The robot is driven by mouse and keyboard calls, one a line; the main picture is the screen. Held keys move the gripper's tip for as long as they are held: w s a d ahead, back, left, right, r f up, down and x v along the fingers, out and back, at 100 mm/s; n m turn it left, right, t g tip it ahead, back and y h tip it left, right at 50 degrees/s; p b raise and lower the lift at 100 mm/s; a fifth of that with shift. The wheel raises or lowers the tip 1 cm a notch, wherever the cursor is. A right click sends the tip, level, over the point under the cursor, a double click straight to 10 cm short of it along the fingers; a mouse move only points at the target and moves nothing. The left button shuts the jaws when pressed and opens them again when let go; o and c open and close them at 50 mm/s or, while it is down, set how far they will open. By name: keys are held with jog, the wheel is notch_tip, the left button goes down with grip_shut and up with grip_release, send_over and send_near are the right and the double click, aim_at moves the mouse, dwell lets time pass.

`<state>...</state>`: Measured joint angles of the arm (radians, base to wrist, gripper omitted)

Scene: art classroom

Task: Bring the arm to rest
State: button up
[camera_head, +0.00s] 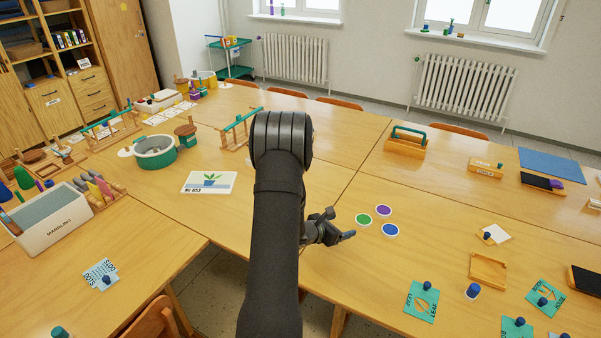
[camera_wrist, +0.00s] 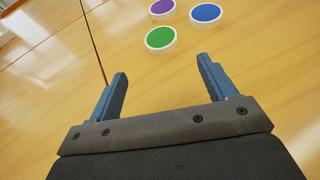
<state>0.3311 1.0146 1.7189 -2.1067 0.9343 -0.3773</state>
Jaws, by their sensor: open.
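My gripper (camera_head: 343,236) is at the right of my dark arm in the head view, above the near edge of the wooden table (camera_head: 345,262). In the wrist view my gripper (camera_wrist: 165,85) shows two blue fingers held wide apart with nothing between them. Three round discs lie beyond the fingertips: a green disc (camera_head: 364,219), a purple disc (camera_head: 383,210) and a blue disc (camera_head: 391,230). The wrist view also shows the green disc (camera_wrist: 160,38), the purple disc (camera_wrist: 162,8) and the blue disc (camera_wrist: 205,13). My arm hides part of the table's middle.
A wooden caddy with a teal handle (camera_head: 406,143) stands farther back.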

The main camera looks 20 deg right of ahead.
aim_at(364, 219)
jog(key=x, duration=1.1)
jog(key=shift+w+d+f, duration=0.1)
jog(key=shift+d, duration=0.2)
jog(key=shift+r, duration=1.7)
jog(key=shift+a+f, duration=0.1)
